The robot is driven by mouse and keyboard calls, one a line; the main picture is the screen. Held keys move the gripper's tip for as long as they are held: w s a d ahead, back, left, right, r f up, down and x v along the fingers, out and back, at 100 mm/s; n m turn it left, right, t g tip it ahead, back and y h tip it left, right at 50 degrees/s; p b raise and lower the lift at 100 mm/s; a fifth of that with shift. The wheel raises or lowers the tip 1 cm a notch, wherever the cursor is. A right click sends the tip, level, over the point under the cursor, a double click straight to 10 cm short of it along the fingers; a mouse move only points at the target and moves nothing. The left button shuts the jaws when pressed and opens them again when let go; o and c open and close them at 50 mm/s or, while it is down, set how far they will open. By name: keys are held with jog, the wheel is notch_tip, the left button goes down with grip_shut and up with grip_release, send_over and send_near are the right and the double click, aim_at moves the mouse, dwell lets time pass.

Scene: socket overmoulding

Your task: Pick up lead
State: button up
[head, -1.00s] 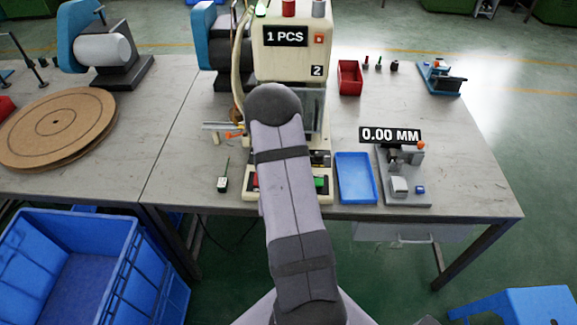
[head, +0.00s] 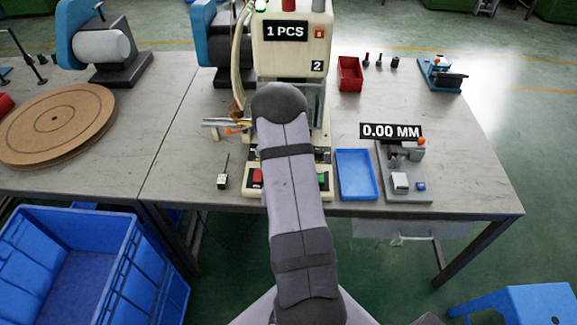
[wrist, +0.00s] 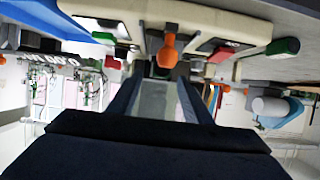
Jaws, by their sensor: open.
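I cannot tell for certain which thing is the lead. In the wrist view an orange piece with a rounded end (wrist: 168,50) shows beyond my gripper (wrist: 160,82), in line with the gap between its dark fingers. The fingers are apart, and nothing shows held between them. In the head view an orange tip (head: 234,130) lies by a thin rod at the left of the press (head: 290,45). My arm hides the middle of the press and my gripper in the head view.
The press base has a red button (head: 257,177) and a green button (head: 322,181). A blue tray (head: 357,176) and a grey gauge (head: 402,185) reading 0.00 MM stand to the right. A red bin (head: 349,76) is behind. The table (head: 455,160) is clear at far right.

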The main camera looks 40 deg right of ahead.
jog(key=shift+p+x, duration=0.6)
jog(key=shift+x, duration=1.4)
jog(key=shift+a, duration=0.1)
jog(key=c, duration=1.1)
